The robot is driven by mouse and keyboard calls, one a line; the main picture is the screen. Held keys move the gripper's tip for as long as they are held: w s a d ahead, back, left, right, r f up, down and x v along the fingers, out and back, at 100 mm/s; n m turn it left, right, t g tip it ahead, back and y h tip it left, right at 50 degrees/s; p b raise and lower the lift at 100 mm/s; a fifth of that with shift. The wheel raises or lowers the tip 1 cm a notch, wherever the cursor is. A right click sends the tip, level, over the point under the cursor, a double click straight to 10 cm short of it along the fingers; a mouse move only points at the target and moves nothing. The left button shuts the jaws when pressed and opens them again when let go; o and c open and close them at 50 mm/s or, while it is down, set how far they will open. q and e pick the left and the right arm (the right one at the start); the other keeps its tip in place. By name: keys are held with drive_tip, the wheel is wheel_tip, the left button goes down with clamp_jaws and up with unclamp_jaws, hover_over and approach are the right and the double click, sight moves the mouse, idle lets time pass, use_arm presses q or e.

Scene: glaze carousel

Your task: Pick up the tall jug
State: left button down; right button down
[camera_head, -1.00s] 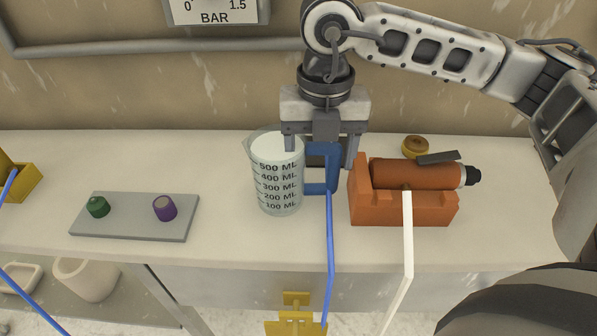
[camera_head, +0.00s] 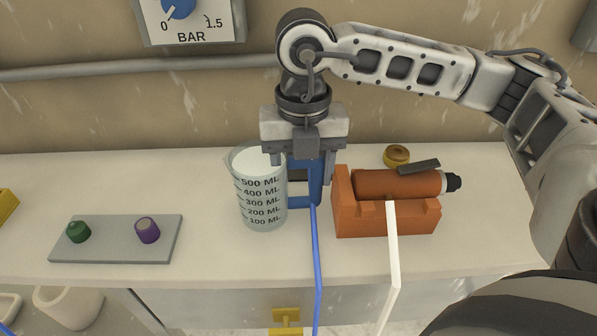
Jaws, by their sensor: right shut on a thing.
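The tall jug (camera_head: 262,205) is a clear measuring beaker with black ML marks and a blue handle (camera_head: 316,184) on its right side. It stands upright on the white bench, and I see no clear gap under it. My right gripper (camera_head: 303,168) comes down from above and is shut on the jug at its handle side. One finger is at the jug's rim and the other is right of the handle. The fingers hide part of the rim and the upper handle. My left gripper is not in view.
Close right of the jug, an orange cradle (camera_head: 385,221) holds an orange cylinder (camera_head: 395,184). A brass ring (camera_head: 397,154) lies behind it. A grey plate (camera_head: 110,250) with green and purple knobs is at the left. A blue line and a white bar cross the bench front.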

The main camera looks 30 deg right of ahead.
drive_tip(key=shift+r, duration=0.25)
drive_tip(key=shift+w+r, duration=0.1)
drive_tip(key=shift+r, duration=0.85)
drive_tip(key=s+d+r, duration=0.3)
drive_tip(key=s+r, duration=0.7)
drive_tip(key=s, duration=0.3)
drive_tip(key=shift+s+r+p, duration=0.25)
drive_tip(key=shift+s+p, duration=0.05)
drive_tip(key=shift+p, duration=0.05)
drive_tip(key=shift+s, duration=0.1)
